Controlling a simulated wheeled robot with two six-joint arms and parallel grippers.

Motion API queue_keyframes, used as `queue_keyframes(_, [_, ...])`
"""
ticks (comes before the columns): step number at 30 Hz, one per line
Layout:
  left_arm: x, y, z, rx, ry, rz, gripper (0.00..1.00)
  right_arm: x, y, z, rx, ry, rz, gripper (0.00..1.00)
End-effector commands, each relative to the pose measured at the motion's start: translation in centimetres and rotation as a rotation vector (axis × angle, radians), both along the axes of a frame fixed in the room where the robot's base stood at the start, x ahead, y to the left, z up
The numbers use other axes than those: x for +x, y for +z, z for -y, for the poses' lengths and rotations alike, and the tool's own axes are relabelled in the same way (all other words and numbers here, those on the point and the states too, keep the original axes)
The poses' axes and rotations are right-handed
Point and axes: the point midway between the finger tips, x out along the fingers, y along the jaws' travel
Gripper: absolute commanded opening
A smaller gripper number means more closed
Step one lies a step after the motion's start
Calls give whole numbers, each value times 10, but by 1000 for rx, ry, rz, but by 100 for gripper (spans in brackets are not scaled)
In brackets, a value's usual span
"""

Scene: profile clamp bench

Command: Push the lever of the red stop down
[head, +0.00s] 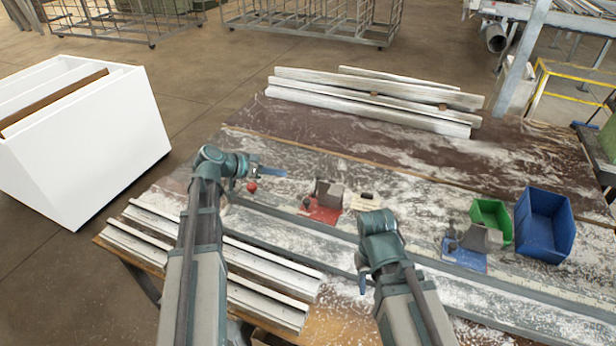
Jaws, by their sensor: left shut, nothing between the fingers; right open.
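The red stop (324,213) sits on the bench near the middle of the head view, a red base plate with a grey block on it. A small dark knob (306,203) shows at its left side; whether the lever is up or down is too small to tell. My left gripper (284,173) is shut and empty, its fingers pointing right, to the left of the red stop and apart from it in the picture. My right gripper (362,284) is open below the red stop in the picture, fingers pointing down, partly hidden by its own wrist.
A red ball (252,187) shows just below my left wrist. A blue stop (466,255), a green bin (491,218) and a blue bin (545,226) stand at the right. Pale profiles (375,100) lie at the back, others (262,267) at the front left.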

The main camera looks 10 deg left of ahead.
Motion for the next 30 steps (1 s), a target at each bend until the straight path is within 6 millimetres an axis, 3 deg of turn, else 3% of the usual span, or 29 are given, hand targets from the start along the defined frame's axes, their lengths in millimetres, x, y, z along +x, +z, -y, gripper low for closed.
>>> queue_keyframes(5, [10,-12,10,0,-4,-1,0,0,-12,0,0,0,0,43])
queue_keyframes(18, [62,-61,60,0,-3,-1,0,0,-61,0,0,-1,0,43])
queue_keyframes(30, [83,-77,82,0,-1,-1,0,0,-77,0,0,-1,0,43])
